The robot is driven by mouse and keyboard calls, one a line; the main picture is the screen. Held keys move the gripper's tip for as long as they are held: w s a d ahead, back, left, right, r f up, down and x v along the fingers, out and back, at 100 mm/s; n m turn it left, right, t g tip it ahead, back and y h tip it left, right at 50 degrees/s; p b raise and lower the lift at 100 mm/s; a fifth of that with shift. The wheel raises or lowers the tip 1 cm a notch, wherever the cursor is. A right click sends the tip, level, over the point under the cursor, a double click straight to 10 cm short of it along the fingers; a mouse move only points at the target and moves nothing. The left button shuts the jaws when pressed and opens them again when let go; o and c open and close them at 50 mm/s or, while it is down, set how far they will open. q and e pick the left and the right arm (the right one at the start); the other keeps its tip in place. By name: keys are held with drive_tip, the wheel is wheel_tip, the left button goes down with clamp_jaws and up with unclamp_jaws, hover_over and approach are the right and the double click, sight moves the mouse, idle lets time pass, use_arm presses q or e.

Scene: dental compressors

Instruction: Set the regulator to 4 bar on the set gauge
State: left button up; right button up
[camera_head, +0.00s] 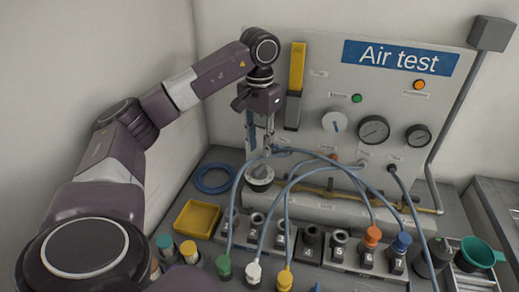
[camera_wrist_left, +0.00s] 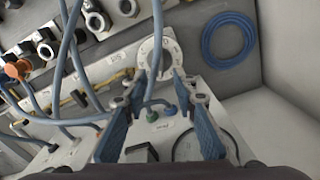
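My left gripper (camera_head: 260,144) points down at the panel's lower left, just above a round knob (camera_head: 259,175) with a pale face and dark rim. In the left wrist view the two blue fingers (camera_wrist_left: 160,74) are apart, and the pale knob (camera_wrist_left: 158,52) shows just beyond their tips. Nothing is held between them. I cannot tell whether a fingertip touches the knob. Two dark-faced gauges, a larger one (camera_head: 373,130) and a smaller one (camera_head: 418,136), are on the panel; their needles and labels are too small to read. My right gripper is not in view.
A white dial (camera_head: 334,121) and a yellow-handled part (camera_head: 297,68) are on the panel. Blue hoses (camera_head: 325,165) arch close to the gripper over numbered fittings (camera_head: 310,243). A blue hose coil (camera_head: 213,178) and yellow tray (camera_head: 197,219) lie left of the knob.

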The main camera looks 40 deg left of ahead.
use_arm(q)
drive_tip(key=shift+r, duration=2.7)
